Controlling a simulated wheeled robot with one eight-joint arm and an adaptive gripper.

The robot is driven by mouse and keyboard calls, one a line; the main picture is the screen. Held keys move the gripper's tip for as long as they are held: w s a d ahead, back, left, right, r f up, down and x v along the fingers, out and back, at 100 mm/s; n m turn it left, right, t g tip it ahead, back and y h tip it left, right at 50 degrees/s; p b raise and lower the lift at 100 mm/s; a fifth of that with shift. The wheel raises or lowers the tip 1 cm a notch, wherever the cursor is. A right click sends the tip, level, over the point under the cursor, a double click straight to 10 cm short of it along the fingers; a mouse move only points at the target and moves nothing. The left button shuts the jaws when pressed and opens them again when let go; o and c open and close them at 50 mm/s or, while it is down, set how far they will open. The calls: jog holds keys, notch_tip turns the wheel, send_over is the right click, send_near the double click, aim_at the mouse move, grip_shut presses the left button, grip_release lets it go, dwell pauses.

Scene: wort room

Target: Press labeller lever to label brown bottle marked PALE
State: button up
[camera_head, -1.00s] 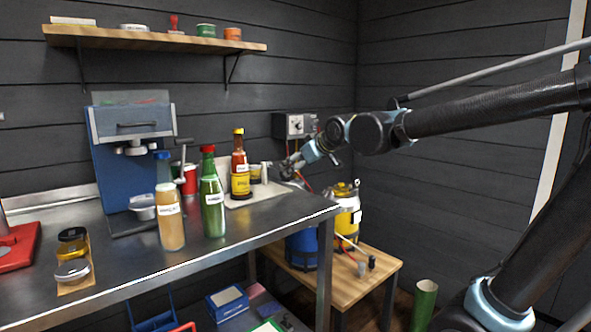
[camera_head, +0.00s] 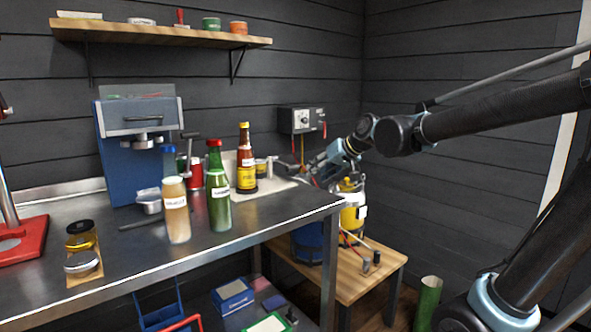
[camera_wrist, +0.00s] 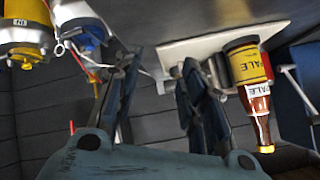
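The brown bottle (camera_head: 245,152) stands upright on a pale plate (camera_head: 274,190) at the bench's back right. It has a yellow body label and a white neck tag. In the wrist view the bottle (camera_wrist: 258,115) appears upside down, both labels reading PALE. My gripper (camera_head: 308,178) is right of the bottle, apart from it, at the plate's right end. In the wrist view my gripper (camera_wrist: 160,75) has its two fingers apart, with nothing held between them. Small pale posts (camera_head: 270,166) stand on the plate between bottle and gripper; I cannot tell which part is the labeller's lever.
A green bottle (camera_head: 218,195) and an amber-filled bottle (camera_head: 176,212) stand left of the brown one. Behind them is a blue machine (camera_head: 125,165) with a side handle. A control box (camera_head: 302,119) hangs on the wall. A yellow container (camera_head: 352,212) stands on the lower wooden table (camera_head: 340,282).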

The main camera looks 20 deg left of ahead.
aim_at(296, 168)
jog(key=shift+w+d+f+m+g+y, duration=0.2)
jog(key=shift+d+m, duration=0.15)
jog(key=shift+m, duration=0.2)
jog(key=shift+w+d+f+m+g+y, duration=0.1)
jog(key=shift+d+f+m+g, duration=0.15)
jog(key=shift+m, duration=0.3)
jog(key=shift+d+m+g+y, duration=0.3)
jog(key=shift+d+m, duration=0.1)
jog(key=shift+m, duration=0.3)
jog(key=w+d+r+m+g+y, duration=0.1)
jog(key=d+r+m+y, duration=0.3)
jog(key=m+y, duration=0.15)
jog(key=shift+m+h, duration=0.35)
jog(key=x, duration=1.7)
jog(key=shift+s+a, duration=0.1)
jog(key=shift+a, duration=0.2)
jog(key=shift+s+d, duration=0.1)
grip_shut()
